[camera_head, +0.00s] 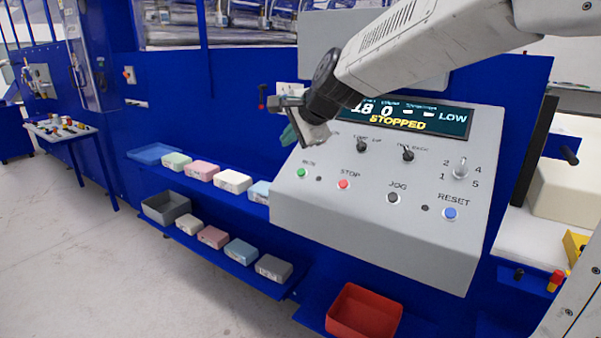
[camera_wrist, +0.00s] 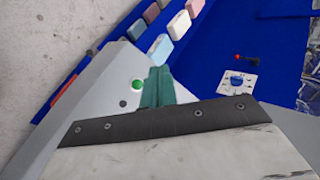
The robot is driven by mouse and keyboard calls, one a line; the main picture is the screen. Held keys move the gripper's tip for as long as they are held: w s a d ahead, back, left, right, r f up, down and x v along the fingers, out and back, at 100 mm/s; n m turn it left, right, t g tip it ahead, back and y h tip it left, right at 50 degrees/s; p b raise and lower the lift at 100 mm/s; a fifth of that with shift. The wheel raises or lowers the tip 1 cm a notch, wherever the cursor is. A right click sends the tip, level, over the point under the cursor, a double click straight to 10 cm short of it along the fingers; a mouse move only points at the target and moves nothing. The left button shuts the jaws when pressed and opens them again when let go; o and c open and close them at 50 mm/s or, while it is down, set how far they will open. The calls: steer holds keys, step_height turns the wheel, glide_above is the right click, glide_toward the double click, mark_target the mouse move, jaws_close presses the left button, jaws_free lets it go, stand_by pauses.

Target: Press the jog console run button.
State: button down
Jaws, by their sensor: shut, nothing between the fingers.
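The jog console (camera_head: 370,235) is a grey sloped box with a display (camera_head: 415,117) reading STOPPED and LOW. Its green run button (camera_head: 302,173) sits at the left end of the lower row, and also shows in the wrist view (camera_wrist: 138,85). My gripper (camera_head: 290,136) is shut and empty, with teal fingertips, above the console's upper left edge. In the head view it is up and slightly left of the run button, apart from it. In the wrist view the teal fingers (camera_wrist: 157,88) appear just right of the button.
A red stop button (camera_head: 343,184), a jog button (camera_head: 393,198) and a blue reset button (camera_head: 449,213) share the panel with switches and a rotary knob (camera_head: 461,170). Blue shelves with foam blocks (camera_head: 233,181) stand left. A red bin (camera_head: 363,312) is below.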

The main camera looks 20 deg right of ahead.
mark_target(301, 172)
steer(key=shift+w+d+f, duration=0.4)
steer(key=shift+d+f, duration=0.25)
steer(key=shift+f, duration=0.6)
steer(key=shift+w+d+f, duration=0.45)
steer(key=shift+d+f, duration=0.15)
steer(key=shift+f, duration=0.7)
steer(key=shift+w+d+f, duration=0.4)
steer(key=shift+d+f, duration=0.25)
steer(key=shift+f, duration=0.6)
steer(key=shift+f, duration=0.1)
steer(key=shift+w+d+f, duration=0.15)
steer(key=shift+f, duration=0.1)
